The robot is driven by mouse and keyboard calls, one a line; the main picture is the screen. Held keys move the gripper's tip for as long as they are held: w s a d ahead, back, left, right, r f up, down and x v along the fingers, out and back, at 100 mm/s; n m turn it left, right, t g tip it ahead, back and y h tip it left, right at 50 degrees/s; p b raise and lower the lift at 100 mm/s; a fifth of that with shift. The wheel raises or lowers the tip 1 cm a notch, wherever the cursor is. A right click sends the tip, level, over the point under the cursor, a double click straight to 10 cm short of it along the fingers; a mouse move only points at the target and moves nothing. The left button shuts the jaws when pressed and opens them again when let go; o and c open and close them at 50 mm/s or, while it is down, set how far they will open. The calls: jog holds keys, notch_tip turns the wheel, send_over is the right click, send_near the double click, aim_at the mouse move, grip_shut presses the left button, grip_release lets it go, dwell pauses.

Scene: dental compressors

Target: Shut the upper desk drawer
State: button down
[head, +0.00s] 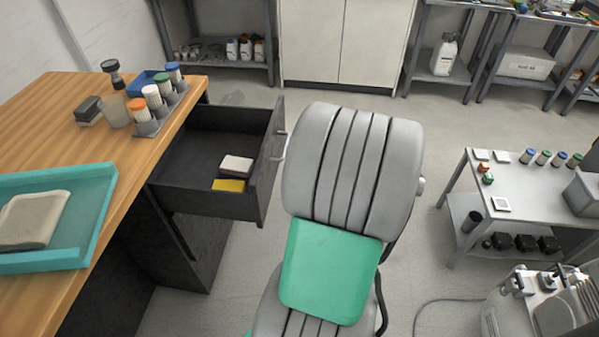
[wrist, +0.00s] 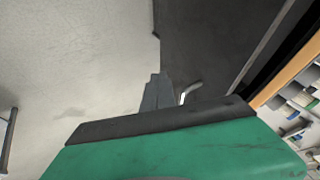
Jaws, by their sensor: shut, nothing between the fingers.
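The upper desk drawer (head: 185,183) stands pulled out from the right side of the wooden desk, its front panel (head: 266,165) facing right with a handle (head: 279,146). A white-topped block (head: 236,165) and a yellow item (head: 229,185) lie inside. In the wrist view, my gripper (wrist: 157,88) is shut and empty. It is beside the metal handle (wrist: 190,91) with the dark drawer front (wrist: 205,45) beyond. I cannot tell whether the fingers touch the panel. My gripper does not show in the head view.
The wooden desk (head: 125,165) carries a teal tray (head: 95,215) and a rack of capped jars (head: 160,118) near its right edge. A metal trolley (head: 530,180) stands on the right. White cabinets (head: 345,45) and shelves line the back.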

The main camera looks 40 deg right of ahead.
aim_at(271, 177)
jog(key=w+f, duration=0.1)
jog(key=w+a+f, duration=0.1)
jog(key=w, duration=0.1)
jog(key=w+a+f, duration=0.1)
jog(key=w, duration=0.1)
jog(key=shift+w+a+b, duration=0.15)
jog(key=shift+w+b, duration=0.1)
jog(key=shift+b, duration=0.05)
jog(key=shift+w+a, duration=0.1)
